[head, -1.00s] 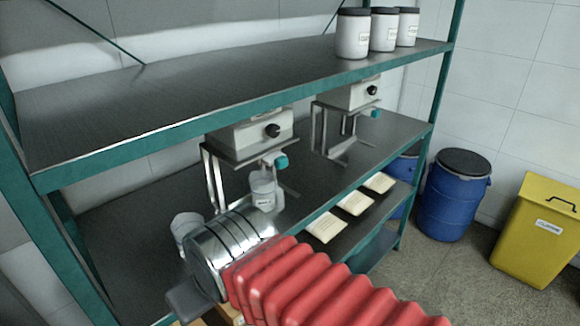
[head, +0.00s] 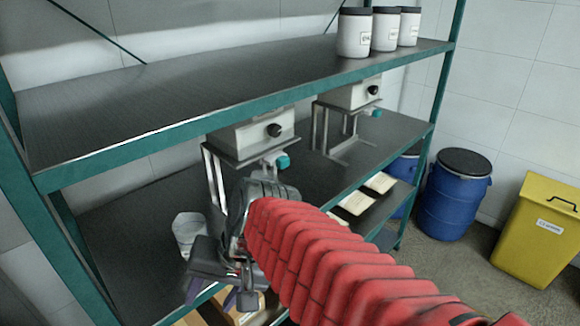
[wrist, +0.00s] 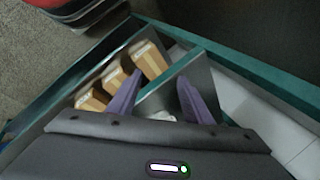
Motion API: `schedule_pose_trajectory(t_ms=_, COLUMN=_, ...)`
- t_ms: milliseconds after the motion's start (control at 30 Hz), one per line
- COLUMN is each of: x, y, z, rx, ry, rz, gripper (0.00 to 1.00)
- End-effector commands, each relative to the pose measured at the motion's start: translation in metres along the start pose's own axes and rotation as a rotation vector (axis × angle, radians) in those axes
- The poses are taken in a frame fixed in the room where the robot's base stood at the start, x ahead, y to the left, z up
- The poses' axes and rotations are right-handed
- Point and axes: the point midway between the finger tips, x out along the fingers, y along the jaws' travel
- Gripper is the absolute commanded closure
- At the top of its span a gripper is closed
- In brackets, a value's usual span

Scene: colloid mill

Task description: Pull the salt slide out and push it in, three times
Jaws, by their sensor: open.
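Two white hopper units stand on the middle shelf, a near one (head: 252,134) and a far one (head: 350,95). Each has a black knob on its front and a teal knob below it, the near teal knob (head: 282,161) and the far teal knob (head: 376,113). No salt label is readable, so I cannot tell which is the salt slide. My gripper (head: 212,296) points down at the front edge of the rack, below and left of the near teal knob and apart from it. Its purple fingers are spread and empty in the wrist view (wrist: 160,100).
A clear cup (head: 187,232) stands left of my wrist. Cream packets (head: 355,202) lie on the lower shelf, and cardboard boxes (wrist: 147,60) show beneath. Labelled jars (head: 354,34) stand on the top shelf (head: 180,90). A blue drum (head: 454,195) and yellow bin (head: 540,232) stand right.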

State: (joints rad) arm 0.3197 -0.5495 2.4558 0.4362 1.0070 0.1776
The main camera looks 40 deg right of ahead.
Motion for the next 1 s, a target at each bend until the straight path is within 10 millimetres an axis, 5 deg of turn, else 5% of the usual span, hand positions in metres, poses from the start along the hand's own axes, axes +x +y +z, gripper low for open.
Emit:
schedule_pose_trajectory(t_ms=267, x=0.003, y=-0.005, z=-0.04, rx=0.539, ry=-0.106, rz=-0.202, gripper=0.55)
schedule_pose_trajectory(t_ms=500, x=-0.011, y=0.001, z=-0.097, rx=0.973, ry=-0.171, rz=-0.425, gripper=0.55)
schedule_pose_trajectory(t_ms=1000, x=-0.073, y=0.08, z=-0.17, rx=1.562, ry=-0.266, rz=-0.867, gripper=0.55)
